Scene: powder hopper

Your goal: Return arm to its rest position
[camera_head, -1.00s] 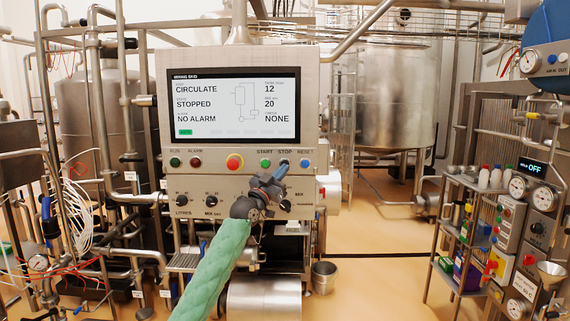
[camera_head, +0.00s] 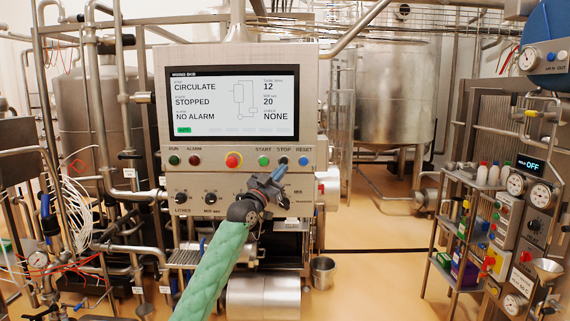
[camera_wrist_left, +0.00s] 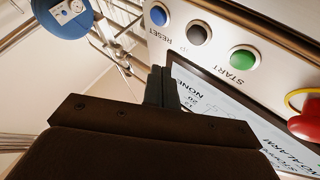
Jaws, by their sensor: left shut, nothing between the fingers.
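My left arm comes in from the bottom in a green sleeve. My left gripper (camera_head: 281,172) is shut and empty, in front of the control panel (camera_head: 240,160), just below the STOP button (camera_head: 283,161) and the RESET button (camera_head: 303,161). In the left wrist view its closed fingers (camera_wrist_left: 163,88) point toward the panel, near the dark STOP button (camera_wrist_left: 197,34), with the blue RESET button (camera_wrist_left: 158,16) and green START button (camera_wrist_left: 243,60) on either side. I cannot tell whether the fingertips touch the panel. My right gripper is not in view.
The panel screen (camera_head: 233,104) reads CIRCULATE, STOPPED, NO ALARM. A red button (camera_head: 234,160) and several knobs sit on the panel. A metal bucket (camera_head: 322,272) stands on the floor. A shelf with bottles (camera_head: 482,174) is at right. Pipes crowd the left; floor is open between panel and shelf.

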